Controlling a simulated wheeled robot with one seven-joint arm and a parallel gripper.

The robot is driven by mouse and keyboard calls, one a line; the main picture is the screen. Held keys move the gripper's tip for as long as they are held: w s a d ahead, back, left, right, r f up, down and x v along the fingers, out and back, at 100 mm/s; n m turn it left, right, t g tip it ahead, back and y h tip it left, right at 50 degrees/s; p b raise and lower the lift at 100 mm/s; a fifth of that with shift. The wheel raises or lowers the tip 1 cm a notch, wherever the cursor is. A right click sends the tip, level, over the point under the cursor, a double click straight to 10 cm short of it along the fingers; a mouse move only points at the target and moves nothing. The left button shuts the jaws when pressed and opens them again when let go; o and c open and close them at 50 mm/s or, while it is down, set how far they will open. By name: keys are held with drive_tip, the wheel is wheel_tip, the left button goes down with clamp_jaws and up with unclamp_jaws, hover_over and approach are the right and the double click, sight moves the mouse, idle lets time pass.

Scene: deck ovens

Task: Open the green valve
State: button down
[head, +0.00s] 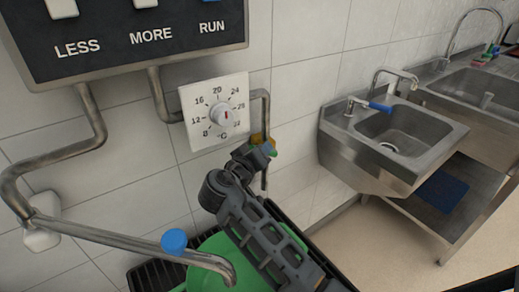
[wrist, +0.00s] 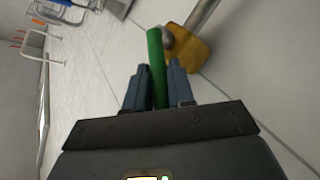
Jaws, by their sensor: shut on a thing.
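The green valve shows in the wrist view as a green lever handle (wrist: 155,45) with a brass-coloured body (wrist: 190,50) at its upper right, on a grey pipe. My gripper (wrist: 157,72) is shut on the green handle, one finger on each side of it. In the head view my gripper (head: 262,152) is at the valve, on the pipe to the right of the thermostat dial. There the brass body (head: 257,138) and a small bit of green handle (head: 273,152) show. My gripper hides much of the rest.
A white temperature dial (head: 216,112) is on the wall just left of the valve, below a dark switch panel (head: 130,40). A spout pipe with a blue knob (head: 174,241) crosses over a green container (head: 212,262) at the lower left. A steel sink (head: 395,135) is at the right.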

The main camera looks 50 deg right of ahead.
drive_tip(key=shift+d+r+m+y+p, duration=0.3)
drive_tip(key=shift+r+m+y+p, duration=0.15)
drive_tip(key=shift+y, duration=0.35)
drive_tip(key=c, duration=1.1)
unclamp_jaws()
drive_tip(key=shift+o, duration=0.2)
drive_tip(key=p+v, duration=0.2)
drive_tip(key=v, duration=0.5)
drive_tip(key=shift+s+a, duration=0.15)
drive_tip(key=shift+a, duration=0.25)
